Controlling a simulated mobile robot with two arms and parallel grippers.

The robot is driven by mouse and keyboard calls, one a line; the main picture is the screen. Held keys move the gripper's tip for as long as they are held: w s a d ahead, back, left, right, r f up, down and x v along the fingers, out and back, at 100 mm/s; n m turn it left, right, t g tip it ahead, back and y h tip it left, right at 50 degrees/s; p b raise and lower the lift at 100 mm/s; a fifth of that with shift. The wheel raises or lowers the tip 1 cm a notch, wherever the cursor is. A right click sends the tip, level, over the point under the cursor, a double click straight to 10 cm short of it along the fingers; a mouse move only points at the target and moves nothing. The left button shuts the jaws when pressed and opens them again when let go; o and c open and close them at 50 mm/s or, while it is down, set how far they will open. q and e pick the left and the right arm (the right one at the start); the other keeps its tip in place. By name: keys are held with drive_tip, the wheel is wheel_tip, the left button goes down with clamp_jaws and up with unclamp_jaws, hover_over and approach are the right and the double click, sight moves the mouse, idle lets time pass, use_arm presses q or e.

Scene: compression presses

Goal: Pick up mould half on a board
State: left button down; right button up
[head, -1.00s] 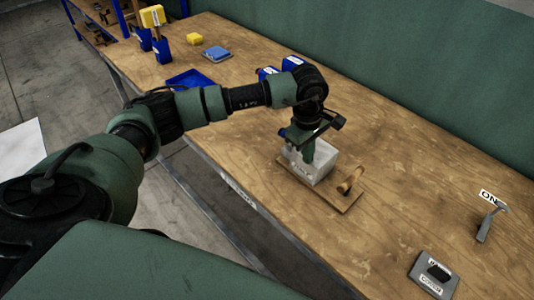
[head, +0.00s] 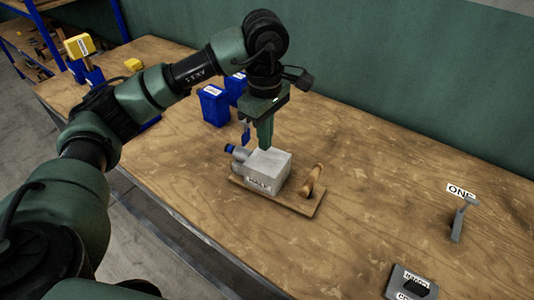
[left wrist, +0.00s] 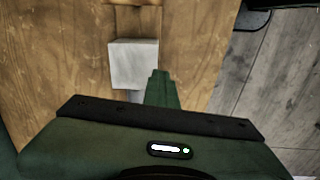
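The mould half is a pale grey block (head: 268,170) with a label on its front. It sits on a wooden board (head: 243,184) with an upright tan handle (head: 312,181) at its right end. A grey cylinder with a blue end (head: 230,149) shows at the block's left. My left gripper (head: 265,145) points down at the block's far top edge, its green fingers together with nothing seen between them. In the left wrist view the fingers (left wrist: 162,75) show beside the block (left wrist: 133,63); whether they touch it is unclear. My right gripper is out of view.
Blue bins (head: 213,105) stand behind the board. Yellow-topped items (head: 79,45) are far left. The bench between board and lever is clear.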

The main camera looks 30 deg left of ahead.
use_arm(q)
wheel_tip(320, 180, up, 2)
drive_tip(key=shift+r, duration=0.1)
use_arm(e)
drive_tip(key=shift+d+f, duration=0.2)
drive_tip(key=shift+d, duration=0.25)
use_arm(q)
drive_tip(key=shift+c, duration=2.2)
unclamp_jaws()
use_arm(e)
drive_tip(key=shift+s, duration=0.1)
use_arm(q)
drive_tip(key=shift+r, duration=0.1)
